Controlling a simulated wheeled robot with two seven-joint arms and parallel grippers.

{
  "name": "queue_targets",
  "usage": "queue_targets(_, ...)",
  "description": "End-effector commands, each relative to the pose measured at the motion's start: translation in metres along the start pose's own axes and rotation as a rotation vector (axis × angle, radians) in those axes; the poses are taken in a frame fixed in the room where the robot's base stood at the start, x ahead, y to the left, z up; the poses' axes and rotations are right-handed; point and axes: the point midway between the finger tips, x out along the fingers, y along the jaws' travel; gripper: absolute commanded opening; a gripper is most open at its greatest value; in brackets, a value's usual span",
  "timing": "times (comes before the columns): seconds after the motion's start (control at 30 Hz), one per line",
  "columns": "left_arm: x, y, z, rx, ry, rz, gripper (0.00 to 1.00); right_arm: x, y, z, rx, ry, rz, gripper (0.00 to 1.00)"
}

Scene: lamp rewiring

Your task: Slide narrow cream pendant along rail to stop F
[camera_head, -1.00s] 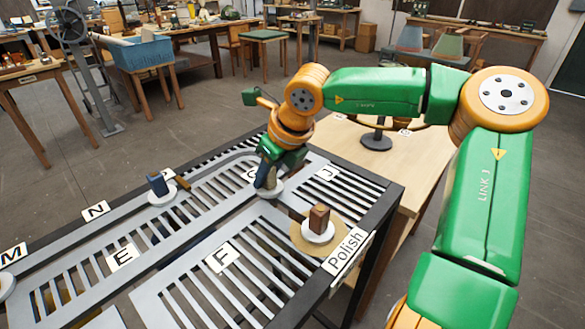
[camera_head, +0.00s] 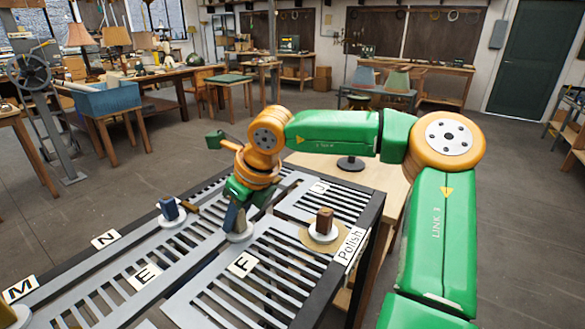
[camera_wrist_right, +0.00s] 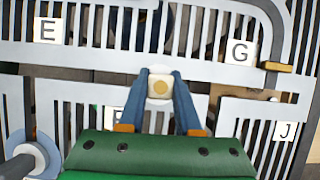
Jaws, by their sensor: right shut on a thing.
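My right gripper (camera_head: 236,220) is shut on the cream pendant's square top (camera_wrist_right: 160,87), which sits between the two blue fingers in the right wrist view. Its white disc (camera_head: 238,232) shows under the fingertips in the head view, on the grey rail. The F label (camera_head: 242,264) lies just in front of the disc. In the wrist view the F label is mostly hidden behind my gripper. The pendant's body below the rack is hidden. My left gripper is not in view.
A blue block on a white disc (camera_head: 170,210) stands farther left on the rack. Labels E (camera_wrist_right: 47,30), G (camera_wrist_right: 240,52) and J (camera_wrist_right: 284,131) mark other stops.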

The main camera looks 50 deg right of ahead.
Motion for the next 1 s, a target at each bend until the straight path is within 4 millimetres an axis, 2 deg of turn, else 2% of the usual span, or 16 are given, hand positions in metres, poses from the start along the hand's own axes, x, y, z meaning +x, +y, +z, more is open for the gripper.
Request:
queue_targets(0.17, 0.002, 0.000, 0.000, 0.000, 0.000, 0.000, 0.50, 0.001, 0.001, 0.000, -0.002, 0.000, -0.002, 0.00)
queue_targets(0.63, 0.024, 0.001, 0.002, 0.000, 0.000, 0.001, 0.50, 0.003, 0.051, 0.001, -0.002, 0.001, -0.003, 0.00)
queue_targets(0.9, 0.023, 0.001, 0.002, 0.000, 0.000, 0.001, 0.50, 0.002, 0.055, 0.002, -0.001, 0.002, -0.001, 0.00)
queue_targets(0.93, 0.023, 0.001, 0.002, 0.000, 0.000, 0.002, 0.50, 0.002, 0.055, 0.002, -0.001, 0.002, -0.001, 0.40)
queue_targets(1.0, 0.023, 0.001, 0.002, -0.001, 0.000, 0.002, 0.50, 0.002, 0.055, 0.002, -0.001, 0.001, -0.001, 0.59)
